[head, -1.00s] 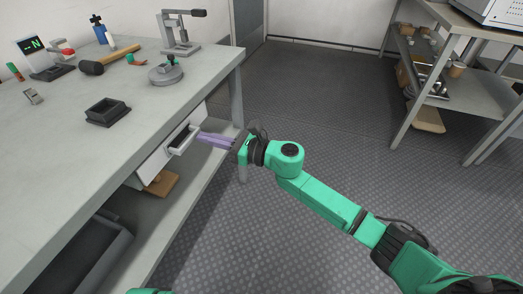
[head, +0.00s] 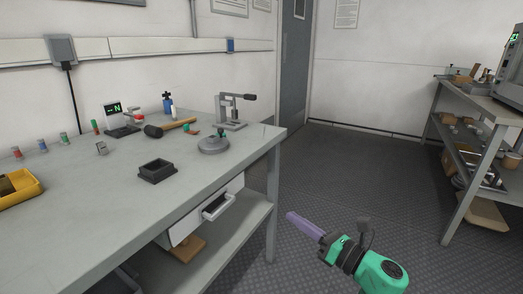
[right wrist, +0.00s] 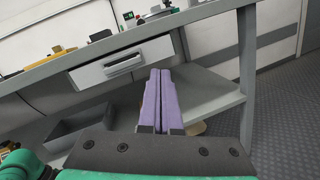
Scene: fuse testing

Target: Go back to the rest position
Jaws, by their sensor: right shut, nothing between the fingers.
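My right gripper (head: 306,226) has purple fingers and is shut with nothing between them. It hangs over the floor to the right of the workbench (head: 90,220), apart from the drawer (head: 212,212) and its handle. In the right wrist view the shut fingers (right wrist: 159,90) point toward the bench, with the drawer (right wrist: 120,64) ahead and to the left. My left gripper is not in view.
On the bench stand a black square tray (head: 158,171), a round grey device (head: 213,145), a hammer (head: 170,128), a press stand (head: 232,110) and a yellow bin (head: 18,190). A shelf rack (head: 470,160) stands at the right. The floor between is clear.

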